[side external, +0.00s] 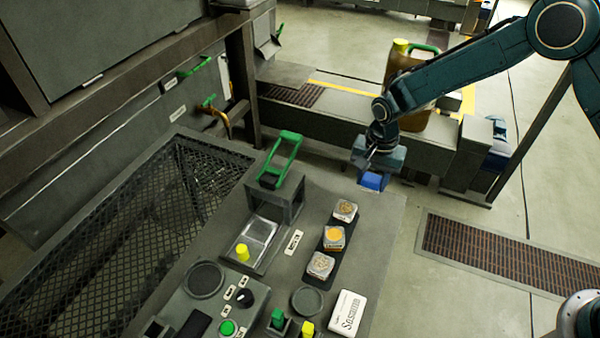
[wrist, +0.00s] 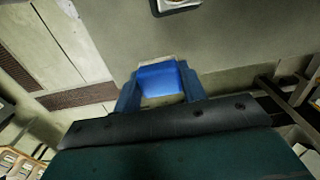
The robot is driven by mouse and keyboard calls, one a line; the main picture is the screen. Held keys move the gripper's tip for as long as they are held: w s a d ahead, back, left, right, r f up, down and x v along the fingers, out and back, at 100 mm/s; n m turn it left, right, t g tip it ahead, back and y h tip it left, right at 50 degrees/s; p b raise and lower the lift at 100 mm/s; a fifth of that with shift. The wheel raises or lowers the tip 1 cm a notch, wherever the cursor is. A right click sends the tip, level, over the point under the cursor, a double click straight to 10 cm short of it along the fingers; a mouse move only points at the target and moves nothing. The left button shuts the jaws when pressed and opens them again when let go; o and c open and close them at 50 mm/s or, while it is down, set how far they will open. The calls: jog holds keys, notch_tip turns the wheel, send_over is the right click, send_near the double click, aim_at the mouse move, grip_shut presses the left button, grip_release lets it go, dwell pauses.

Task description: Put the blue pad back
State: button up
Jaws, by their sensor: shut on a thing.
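The blue pad (side external: 372,181) is at the far right corner of the grey work table, directly under my gripper (side external: 374,170). In the wrist view the blue pad (wrist: 162,79) sits between my two blue gripper fingers (wrist: 160,92), which are shut on it. A pale edge shows along the pad's far side in the wrist view. I cannot tell whether the pad touches the table or is held just above it.
The work table (side external: 385,220) carries several small sample boxes (side external: 334,238), a white box (side external: 348,312), a green-handled press (side external: 282,160) and a control panel (side external: 205,310). A brown jug (side external: 398,68) stands behind my gripper. The table between the pad and the sample boxes is clear.

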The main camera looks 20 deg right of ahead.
aim_at(367, 198)
jog(key=shift+f, duration=2.1)
jog(key=shift+f, duration=0.1)
jog(key=o, duration=1)
notch_tip(367, 198, up, 12)
jog(key=shift+f, duration=0.1)
jog(key=shift+r, duration=0.25)
